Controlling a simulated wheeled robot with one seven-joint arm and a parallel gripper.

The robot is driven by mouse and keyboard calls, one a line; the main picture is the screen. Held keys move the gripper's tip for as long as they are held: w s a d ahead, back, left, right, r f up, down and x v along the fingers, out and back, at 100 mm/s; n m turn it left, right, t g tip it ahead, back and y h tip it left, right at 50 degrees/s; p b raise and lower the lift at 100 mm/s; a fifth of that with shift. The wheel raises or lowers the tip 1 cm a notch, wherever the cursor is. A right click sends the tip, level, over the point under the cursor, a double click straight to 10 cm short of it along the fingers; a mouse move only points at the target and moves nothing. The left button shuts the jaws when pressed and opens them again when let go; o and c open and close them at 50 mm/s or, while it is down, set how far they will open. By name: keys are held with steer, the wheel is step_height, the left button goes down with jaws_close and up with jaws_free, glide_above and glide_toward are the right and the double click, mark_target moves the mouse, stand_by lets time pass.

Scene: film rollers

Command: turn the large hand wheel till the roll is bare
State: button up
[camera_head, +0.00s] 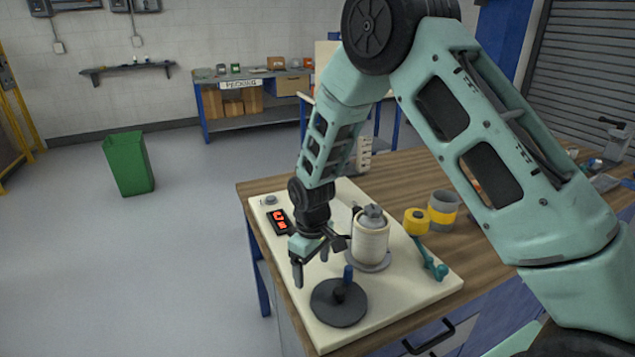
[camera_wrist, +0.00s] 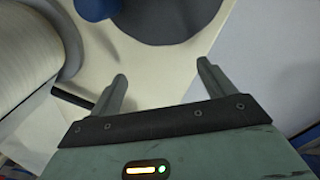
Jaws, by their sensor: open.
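The large hand wheel (camera_head: 338,304) is a dark grey disc lying flat near the front of the cream board (camera_head: 410,297). A blue handle (camera_head: 348,275) stands up from it. In the wrist view the wheel (camera_wrist: 165,18) and the blue handle (camera_wrist: 96,8) are at the top, beyond the fingertips. The roll (camera_head: 370,243) is a pale upright cylinder on a grey round base, right of my gripper; it also shows in the wrist view (camera_wrist: 28,50) at left. My gripper (camera_head: 311,268) points down above the board, behind the wheel, open and empty, apart from the handle.
A grey and yellow tape roll (camera_head: 443,208) sits on the wooden bench. A red-lit display (camera_head: 280,221) is on the board's left. The bench's left edge is close to my gripper.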

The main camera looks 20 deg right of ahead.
steer(key=shift+r, duration=0.1)
step_height(320, 180, up, 7)
steer(key=p, duration=0.5)
stand_by(0.5)
stand_by(0.3)
steer(key=s+a+r+y, duration=0.1)
steer(key=s+a+r, duration=0.7)
steer(key=s+r, duration=0.3)
steer(key=s+r+n, duration=0.1)
steer(key=s+r, duration=0.2)
steer(key=s, duration=0.6)
steer(key=s+a+r, duration=0.1)
steer(key=s+r, duration=0.2)
steer(key=s, duration=0.6)
steer(key=shift+r+n, duration=0.2)
steer(key=shift+n, duration=0.2)
